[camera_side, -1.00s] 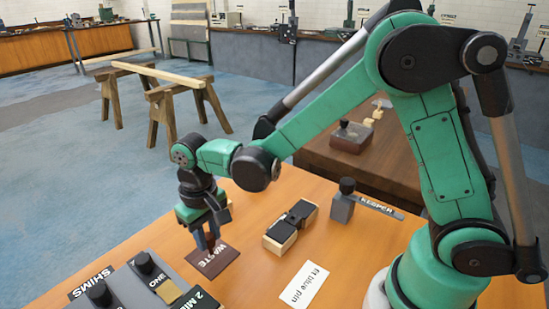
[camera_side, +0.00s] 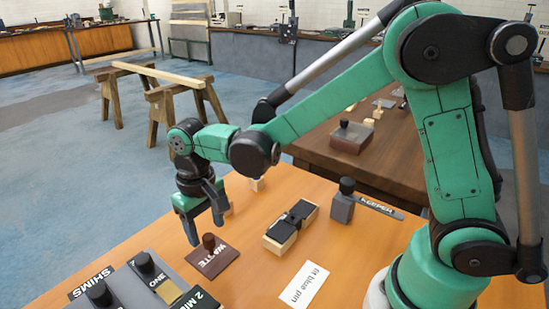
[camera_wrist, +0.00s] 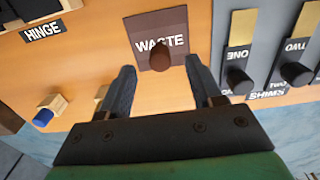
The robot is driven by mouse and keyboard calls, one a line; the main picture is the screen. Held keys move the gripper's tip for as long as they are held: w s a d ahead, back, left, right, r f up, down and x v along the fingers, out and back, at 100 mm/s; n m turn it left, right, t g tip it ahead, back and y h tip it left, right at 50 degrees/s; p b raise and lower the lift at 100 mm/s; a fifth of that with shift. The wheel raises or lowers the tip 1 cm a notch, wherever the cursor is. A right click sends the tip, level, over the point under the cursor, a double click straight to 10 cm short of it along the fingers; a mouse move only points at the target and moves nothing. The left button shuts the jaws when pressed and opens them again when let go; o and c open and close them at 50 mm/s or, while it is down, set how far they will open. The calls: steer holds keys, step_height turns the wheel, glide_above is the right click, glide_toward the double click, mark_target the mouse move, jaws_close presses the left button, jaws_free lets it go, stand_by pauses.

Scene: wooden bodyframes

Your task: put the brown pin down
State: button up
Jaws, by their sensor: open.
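The brown pin (camera_side: 208,241) stands upright on the dark brown WASTE plate (camera_side: 221,261) in the side view. The wrist view shows the pin (camera_wrist: 160,58) end-on, near the lower edge of the plate (camera_wrist: 140,27). My gripper (camera_side: 206,232) is open and empty, above and just behind the pin. In the wrist view my fingers (camera_wrist: 160,66) are spread wide on either side of the pin, with clear gaps to it.
A grey shim tray (camera_side: 150,285) stands left of the plate. A blue-ended pin piece (camera_wrist: 43,118) shows in the wrist view.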

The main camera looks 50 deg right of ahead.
mark_target(208, 237)
step_height(208, 237, up, 9)
steer(key=s+d+f+t, duration=0.1)
steer(key=s+d+t, duration=0.6)
steer(key=d, duration=0.2)
steer(key=shift+s+d, duration=0.15)
steer(key=shift+d, duration=0.1)
stand_by(0.6)
